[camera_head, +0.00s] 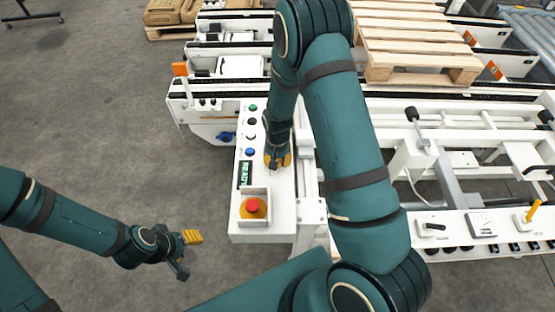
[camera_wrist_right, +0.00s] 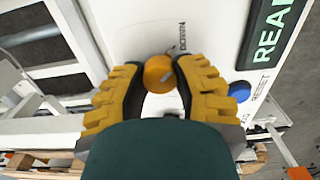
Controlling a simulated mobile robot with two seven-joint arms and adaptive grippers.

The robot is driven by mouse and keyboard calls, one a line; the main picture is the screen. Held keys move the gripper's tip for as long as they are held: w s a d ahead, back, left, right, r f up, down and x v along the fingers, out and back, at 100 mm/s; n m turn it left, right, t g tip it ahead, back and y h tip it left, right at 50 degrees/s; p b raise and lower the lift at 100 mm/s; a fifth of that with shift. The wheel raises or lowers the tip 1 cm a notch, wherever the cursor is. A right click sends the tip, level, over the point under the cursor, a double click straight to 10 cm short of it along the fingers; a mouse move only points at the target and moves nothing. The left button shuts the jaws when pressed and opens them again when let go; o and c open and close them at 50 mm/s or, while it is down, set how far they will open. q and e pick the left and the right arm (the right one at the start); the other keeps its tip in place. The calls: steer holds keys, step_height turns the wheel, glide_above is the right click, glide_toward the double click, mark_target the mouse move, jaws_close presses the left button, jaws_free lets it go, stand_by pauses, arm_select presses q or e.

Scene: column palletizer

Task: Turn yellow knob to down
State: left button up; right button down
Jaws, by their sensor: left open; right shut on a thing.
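The yellow knob (camera_wrist_right: 158,74) is on the white control panel (camera_wrist_right: 215,25), between the two fingers of my right gripper (camera_wrist_right: 161,68) in the right wrist view. The fingers are shut on it from both sides. A grey mark runs at a slant on the knob face, and small dark lettering is printed beside it. In the head view my right gripper (camera_head: 278,160) is down at the panel and hides the knob. My left gripper (camera_head: 186,254) is open and empty, over the grey floor left of the panel.
The panel also has a green READY display (camera_head: 245,174), a red emergency button (camera_head: 253,205), a blue button (camera_head: 250,152) and other buttons. The floor (camera_head: 100,120) at left is clear.

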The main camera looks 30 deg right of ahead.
steer(key=c, duration=0.6)
jaws_free()
steer(key=shift+c, duration=0.2)
step_height(320, 180, up, 12)
